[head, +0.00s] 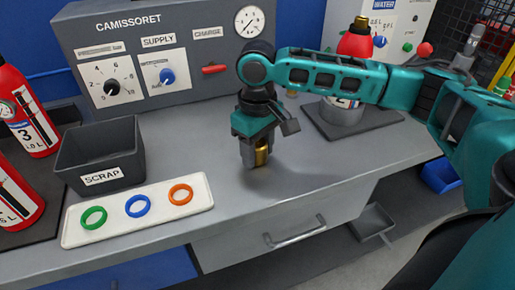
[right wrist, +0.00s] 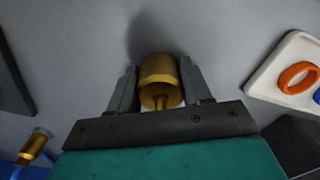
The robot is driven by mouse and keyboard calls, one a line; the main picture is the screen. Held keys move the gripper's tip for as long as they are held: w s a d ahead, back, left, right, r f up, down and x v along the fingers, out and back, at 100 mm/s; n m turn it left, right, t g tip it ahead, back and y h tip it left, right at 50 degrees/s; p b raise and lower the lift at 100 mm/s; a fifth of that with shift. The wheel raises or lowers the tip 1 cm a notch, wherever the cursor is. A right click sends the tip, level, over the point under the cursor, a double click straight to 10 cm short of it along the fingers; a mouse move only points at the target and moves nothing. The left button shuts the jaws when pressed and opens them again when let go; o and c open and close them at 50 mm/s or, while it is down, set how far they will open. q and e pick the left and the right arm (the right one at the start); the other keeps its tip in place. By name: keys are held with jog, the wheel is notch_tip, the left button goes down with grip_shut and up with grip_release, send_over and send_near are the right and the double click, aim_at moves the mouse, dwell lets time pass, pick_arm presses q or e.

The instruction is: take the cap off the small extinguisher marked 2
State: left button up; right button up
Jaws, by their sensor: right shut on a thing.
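My right gripper (head: 257,160) is shut on a brass cap-like piece (right wrist: 160,78) and holds it low over the grey bench top. The right wrist view shows the piece, a short cylinder with a thin stem, between the two fingers. The head view shows part of it (head: 262,154). The small red extinguisher marked 2 (head: 355,46) stands upright on a dark mat at the back right. My right arm crosses in front of its middle. A brass-coloured part (head: 361,21) shows at its top. My left gripper is not in view.
A black SCRAP bin (head: 130,150) and a white tray (head: 140,231) with green, blue and orange rings are on the left. Red extinguishers, one marked 3 (head: 36,128), stand at the far left. A grey control panel (head: 190,88) is behind. Bench around the gripper is clear.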

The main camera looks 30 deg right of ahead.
jog(key=o, duration=0.9)
jog(key=shift+f, duration=0.1)
jog(key=shift+c, duration=0.2)
jog(key=o, duration=0.3)
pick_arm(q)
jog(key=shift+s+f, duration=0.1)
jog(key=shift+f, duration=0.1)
pick_arm(e)
notch_tip(320, 180, up, 5)
jog(key=shift+r+p, duration=0.1)
jog(key=shift+p, duration=0.55)
notch_tip(320, 180, up, 6)
jog(key=shift+r+p, duration=0.1)
jog(key=shift+p, duration=0.55)
jog(key=shift+r, duration=0.45)
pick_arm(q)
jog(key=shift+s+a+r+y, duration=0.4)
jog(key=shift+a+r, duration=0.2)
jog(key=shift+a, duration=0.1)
